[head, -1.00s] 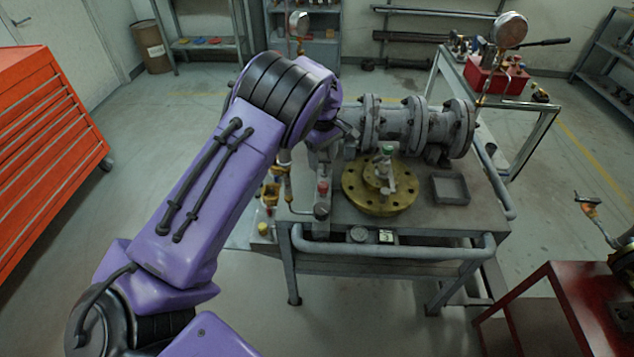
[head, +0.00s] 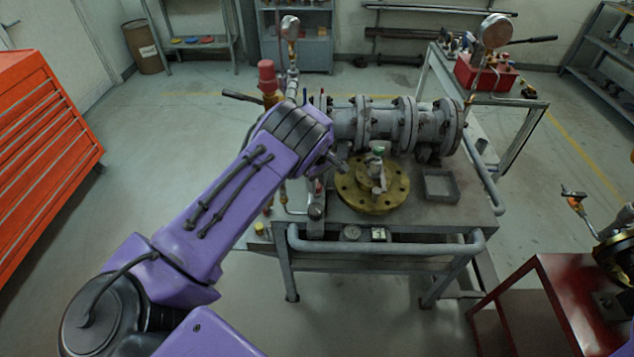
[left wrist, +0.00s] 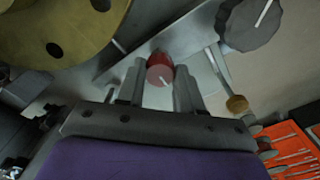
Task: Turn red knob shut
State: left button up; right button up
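The red knob (left wrist: 160,70) has a pale line on its face and shows in the left wrist view. My left gripper (left wrist: 158,86) is open, with one finger on each side of the knob. I see gaps between the fingers and the knob, and I cannot tell how deep the fingers reach. In the head view my left forearm and wrist cover most of this spot at the left end of the bench. My right gripper is not in view.
The grey bench (head: 405,216) carries a brass flange (head: 372,200), a flanged pipe (head: 400,124) and a small tray (head: 441,187). A dark knob (left wrist: 249,22) lies right of the red knob. A red-capped fitting (head: 267,75) stands behind my arm. A red cart (head: 545,300) is at right.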

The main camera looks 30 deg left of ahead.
pick_arm(q)
jog(key=shift+m, duration=0.4)
jog(key=m+b, duration=0.1)
jog(key=m, duration=0.2)
jog(key=shift+b, duration=0.3)
jog(key=m+b, duration=0.1)
jog(key=m, duration=0.3)
jog(key=m+b, duration=0.1)
jog(key=m, duration=0.4)
jog(key=shift+m, duration=0.4)
jog(key=m, duration=0.4)
jog(key=shift+b, duration=0.4)
jog(key=shift+m, duration=0.3)
jog(key=o, duration=1)
notch_tip(320, 180, up, 10)
jog(key=shift+r+b, duration=0.25)
jog(key=shift+b, duration=0.95)
